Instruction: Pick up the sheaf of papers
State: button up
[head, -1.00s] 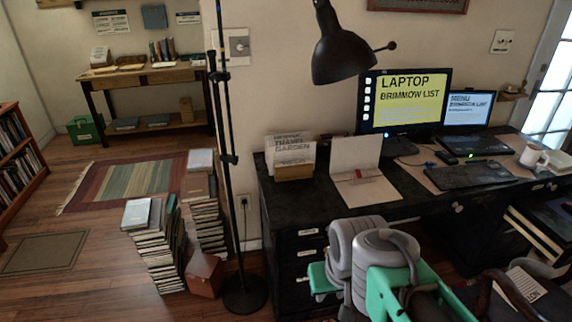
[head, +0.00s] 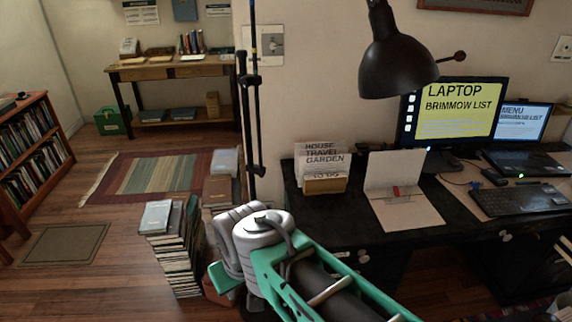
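Upright white papers with the words HOUSE, TRAVEL and GARDEN (head: 320,158) stand in a tan holder (head: 325,186) at the left end of the black desk in the head view. An open pale folder (head: 405,205) with a small red piece at its fold lies to their right. I cannot tell which of these, if either, is the sheaf. My green and grey arm reaches up from the bottom, left of and in front of the desk. My gripper's fingers do not show.
A black lamp (head: 393,62) hangs over the desk (head: 355,228). A monitor (head: 455,110), laptop (head: 525,125) and keyboard (head: 518,200) are to the right. A dark pole (head: 256,120) and book stacks (head: 176,250) stand left.

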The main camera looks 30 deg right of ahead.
aim_at(337, 163)
jog(key=z, duration=0.15)
jog(key=i, duration=0.75)
jog(key=z, duration=0.9)
jog(key=i, duration=0.25)
jog(key=z, duration=0.2)
